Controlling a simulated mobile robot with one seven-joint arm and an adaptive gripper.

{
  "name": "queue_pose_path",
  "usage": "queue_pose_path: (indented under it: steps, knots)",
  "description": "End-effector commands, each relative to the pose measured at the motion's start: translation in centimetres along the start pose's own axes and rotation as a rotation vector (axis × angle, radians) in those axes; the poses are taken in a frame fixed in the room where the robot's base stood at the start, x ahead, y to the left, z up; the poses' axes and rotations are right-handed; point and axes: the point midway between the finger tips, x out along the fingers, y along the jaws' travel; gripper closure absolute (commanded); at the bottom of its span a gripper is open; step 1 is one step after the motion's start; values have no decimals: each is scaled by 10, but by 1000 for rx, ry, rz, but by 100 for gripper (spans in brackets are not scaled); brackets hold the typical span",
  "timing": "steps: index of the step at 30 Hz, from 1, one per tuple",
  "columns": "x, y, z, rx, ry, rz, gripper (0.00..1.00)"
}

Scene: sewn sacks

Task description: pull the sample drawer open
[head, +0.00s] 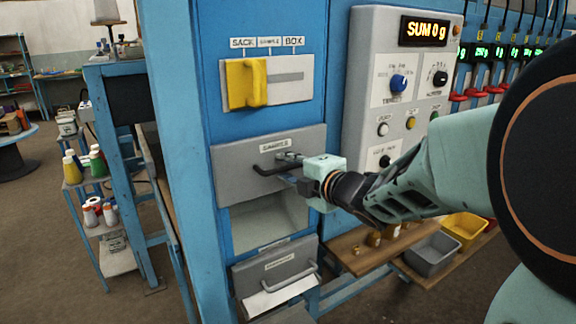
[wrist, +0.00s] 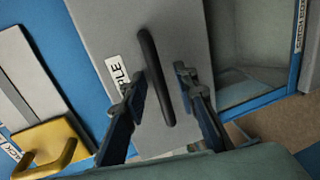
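The sample drawer has a grey front (head: 232,170) with a white "SAMPLE" label, set in the blue cabinet; it looks flush or nearly so. Its dark bar handle (head: 268,170) also shows in the wrist view (wrist: 153,70), standing off the grey front. My gripper (head: 290,168) is at the right part of the handle. In the wrist view my gripper (wrist: 158,85) is open, with one finger on each side of the handle and a visible gap to each. The head view partly hides the fingertips behind my gripper's body.
Above is a yellow slider (head: 246,83) at the "SACK" end of its plate. Below are an open pale recess (head: 268,222) and another grey drawer (head: 275,268) with a handle. A control box (head: 361,100) reading "SUM 0 g" stands to the right. Bins (head: 432,254) sit low at right.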

Motion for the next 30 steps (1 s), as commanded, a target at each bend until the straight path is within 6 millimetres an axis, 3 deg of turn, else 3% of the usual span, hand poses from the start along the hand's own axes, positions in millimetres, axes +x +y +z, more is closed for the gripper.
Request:
queue_pose_path:
  steps: [11, 19, 30]
  knots:
    - [-1, -1, 0, 0, 0, 0, 73]
    - [-1, -1, 0, 0, 0, 0, 100]
    - [-1, -1, 0, 0, 0, 0, 100]
